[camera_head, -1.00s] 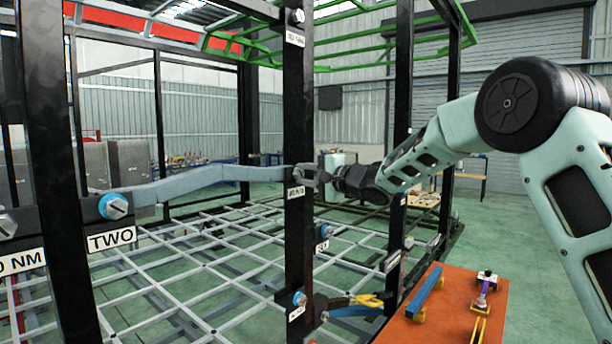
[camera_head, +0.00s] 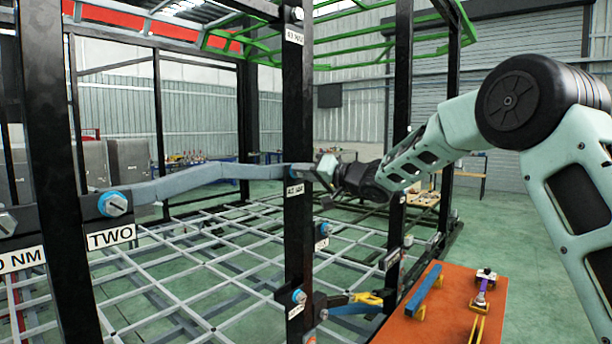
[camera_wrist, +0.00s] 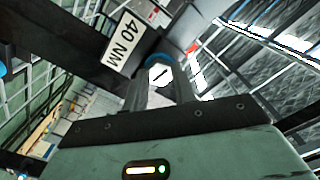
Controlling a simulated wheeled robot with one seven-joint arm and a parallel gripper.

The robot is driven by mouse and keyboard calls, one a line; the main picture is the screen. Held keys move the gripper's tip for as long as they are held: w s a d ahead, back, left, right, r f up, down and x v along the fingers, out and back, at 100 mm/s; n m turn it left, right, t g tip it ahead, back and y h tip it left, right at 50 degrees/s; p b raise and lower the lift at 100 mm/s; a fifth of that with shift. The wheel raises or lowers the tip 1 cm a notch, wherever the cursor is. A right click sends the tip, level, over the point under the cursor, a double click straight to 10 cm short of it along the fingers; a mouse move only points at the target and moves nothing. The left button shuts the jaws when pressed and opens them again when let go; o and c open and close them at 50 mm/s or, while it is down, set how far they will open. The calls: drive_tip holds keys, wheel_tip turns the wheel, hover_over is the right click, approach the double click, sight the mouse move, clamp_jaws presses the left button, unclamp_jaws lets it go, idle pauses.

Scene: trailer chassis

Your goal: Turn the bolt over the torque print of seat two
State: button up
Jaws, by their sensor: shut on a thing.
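My gripper (camera_head: 318,174) is at the dark upright post (camera_head: 298,120) in the middle of the head view, just above a white torque print (camera_head: 295,190). In the wrist view the print (camera_wrist: 125,43) reads 40 NM. Beside it is a light hexagonal bolt head (camera_wrist: 160,74) with a dark slot and a blue collar (camera_wrist: 159,58). My gripper (camera_wrist: 160,84) is shut on this bolt, its dark fingers on both sides of the head. The shank is hidden. Another blue-collared bolt (camera_head: 113,204) sits above the TWO label (camera_head: 111,238) at the left.
A grey bent bar (camera_head: 190,180) runs from the left post to the middle post. More blue-collared bolts (camera_head: 299,297) sit lower on the frame. An orange table (camera_head: 450,320) with tools stands at lower right. Green floor is clear behind it.

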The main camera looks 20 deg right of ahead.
drive_tip(key=n+b, duration=0.1)
drive_tip(key=n, duration=0.2)
drive_tip(key=shift+n, duration=0.4)
drive_tip(key=shift+o, duration=0.2)
drive_tip(key=n+b, duration=0.2)
drive_tip(key=n, duration=0.2)
drive_tip(key=shift+n, duration=0.3)
drive_tip(key=n+b, duration=0.3)
drive_tip(key=n, duration=0.1)
drive_tip(key=shift+a, duration=0.1)
drive_tip(key=n+b, duration=0.2)
drive_tip(key=n, duration=0.2)
drive_tip(key=shift+c, duration=0.2)
drive_tip(key=shift+r+n+b, duration=0.1)
drive_tip(key=shift+n+b, duration=4)
drive_tip(key=shift+n, duration=2.5)
